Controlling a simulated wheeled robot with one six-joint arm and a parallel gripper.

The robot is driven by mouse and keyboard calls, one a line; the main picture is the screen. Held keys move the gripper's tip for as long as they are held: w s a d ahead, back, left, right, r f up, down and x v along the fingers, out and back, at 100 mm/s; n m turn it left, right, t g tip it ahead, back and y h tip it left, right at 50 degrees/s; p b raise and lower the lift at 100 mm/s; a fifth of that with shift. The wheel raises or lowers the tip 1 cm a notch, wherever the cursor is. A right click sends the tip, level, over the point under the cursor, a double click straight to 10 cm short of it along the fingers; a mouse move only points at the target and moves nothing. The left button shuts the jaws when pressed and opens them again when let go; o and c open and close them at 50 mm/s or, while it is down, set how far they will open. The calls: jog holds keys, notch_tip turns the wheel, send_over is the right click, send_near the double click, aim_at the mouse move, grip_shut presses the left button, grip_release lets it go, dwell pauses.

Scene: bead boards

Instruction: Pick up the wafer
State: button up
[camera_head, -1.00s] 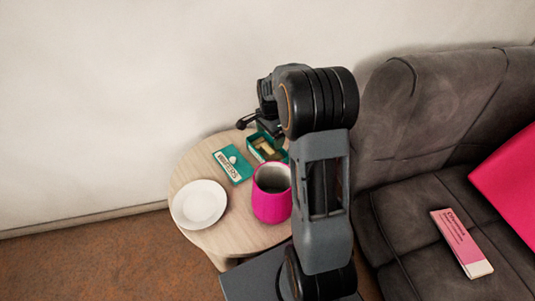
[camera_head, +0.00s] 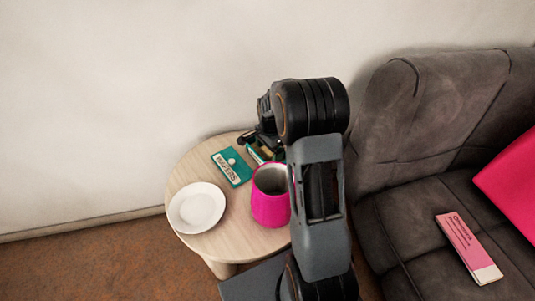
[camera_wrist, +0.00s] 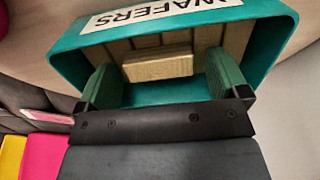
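The teal wafer box (camera_wrist: 62,68) is open, with several tan wafers packed along its inside. One wafer (camera_wrist: 158,66) lies raised in front of the others in the wrist view. My gripper (camera_wrist: 164,80) is open; its two green-padded fingers reach into the box, one on each side of this wafer, with gaps between. Whether the fingers touch the box floor cannot be told.
A grey sofa (camera_head: 395,140) on the right holds a pink box (camera_head: 465,245).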

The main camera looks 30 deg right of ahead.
jog(key=c, duration=1)
jog(key=shift+o, duration=0.2)
